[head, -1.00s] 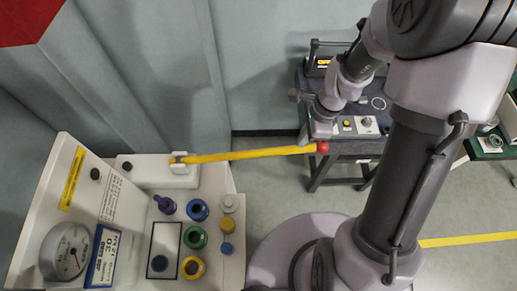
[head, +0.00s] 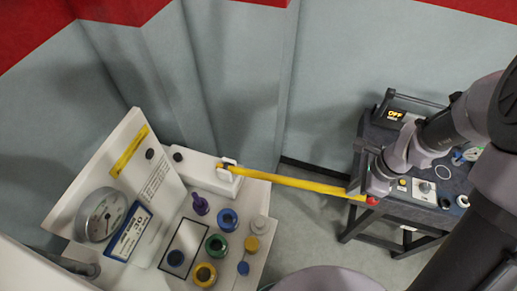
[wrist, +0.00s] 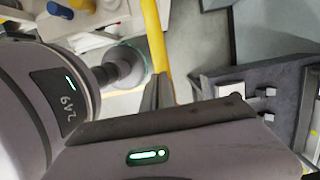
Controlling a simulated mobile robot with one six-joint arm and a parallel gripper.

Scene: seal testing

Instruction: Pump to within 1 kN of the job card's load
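The yellow pump lever (head: 290,181) runs from a white pump block (head: 205,172) to a red knob (head: 372,201) at its right end. My gripper (head: 364,192) is at the lever's outer end, beside the red knob. In the wrist view the lever (wrist: 154,38) runs down between my grey fingers (wrist: 158,93), which look closed around it; the knob is hidden there. The round pressure gauge (head: 102,215) stands at the bench's left; its needle is too small to read. A blue-edged card (head: 130,232) beside it appears to show 30.
The white bench carries several coloured fittings, including a green ring (head: 216,245) and a yellow ring (head: 204,274).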

